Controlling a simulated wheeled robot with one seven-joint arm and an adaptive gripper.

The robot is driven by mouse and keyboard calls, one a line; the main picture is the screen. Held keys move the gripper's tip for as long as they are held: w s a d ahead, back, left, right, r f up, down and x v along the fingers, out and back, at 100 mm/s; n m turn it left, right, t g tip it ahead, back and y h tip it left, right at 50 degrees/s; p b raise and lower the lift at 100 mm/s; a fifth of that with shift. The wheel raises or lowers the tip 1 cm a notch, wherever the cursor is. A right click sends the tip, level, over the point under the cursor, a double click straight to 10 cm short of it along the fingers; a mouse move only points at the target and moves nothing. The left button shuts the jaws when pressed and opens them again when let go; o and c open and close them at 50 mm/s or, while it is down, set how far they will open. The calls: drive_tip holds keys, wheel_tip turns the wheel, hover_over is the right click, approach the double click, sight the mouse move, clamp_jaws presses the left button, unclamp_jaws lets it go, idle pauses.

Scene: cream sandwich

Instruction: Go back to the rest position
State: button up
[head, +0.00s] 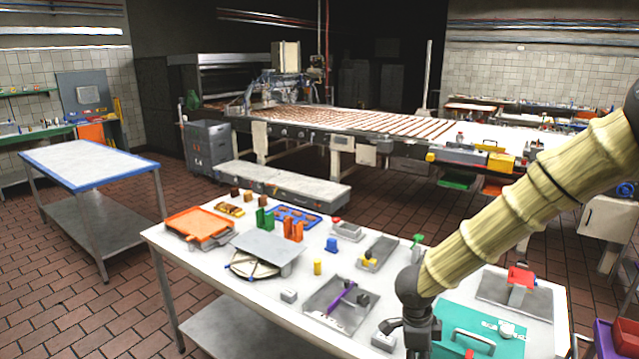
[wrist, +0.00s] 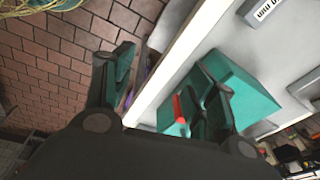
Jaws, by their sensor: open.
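My gripper (head: 412,338) hangs at the lower middle right of the head view, at the front edge of the white worktable (head: 205,283). My yellowish sleeved arm reaches to it from the upper right. In the wrist view my gripper (wrist: 167,65) has its two dark fingers spread apart, with nothing held between them. Below the fingers, the white table edge and the brick-red floor show. A teal board (head: 455,316) lies on the table just right of my gripper. The teal piece in the wrist view (wrist: 240,80) lies beyond the right finger.
The table holds an orange tray (head: 200,224), a grey plate (head: 268,245), a grey tray with a purple tool (head: 342,299), a yellow cylinder (head: 317,267) and a blue block (head: 331,245). A blue-edged table (head: 88,164) stands at left, with open tiled floor between.

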drive_tip(key=s+d+f+n+t+h+b, duration=0.15)
drive_tip(key=s+f+n, duration=0.25)
drive_tip(key=f, duration=0.4)
drive_tip(key=s+d+f+n+b, duration=0.1)
drive_tip(key=s+f+n+b, duration=0.1)
drive_tip(key=s+f+n, duration=0.45)
drive_tip(key=s+d+f+n+t+b, duration=0.1)
drive_tip(key=s+f+n, duration=0.15)
drive_tip(key=f, duration=0.75)
drive_tip(key=s+a+f+n+g+y+b, duration=0.1)
drive_tip(key=s+f+n, duration=0.3)
drive_tip(key=s, duration=0.5)
drive_tip(key=s+a+f+n+g+y+b, duration=0.1)
drive_tip(key=s+a+f+n+y+b, duration=0.1)
drive_tip(key=s+f, duration=0.4)
drive_tip(key=s+a+n, duration=0.1)
drive_tip(key=s+n, duration=0.1)
drive_tip(key=s, duration=0.2)
drive_tip(key=shift+s+b, duration=0.2)
drive_tip(key=shift+b, duration=0.2)
drive_tip(key=shift+g+y, duration=0.25)
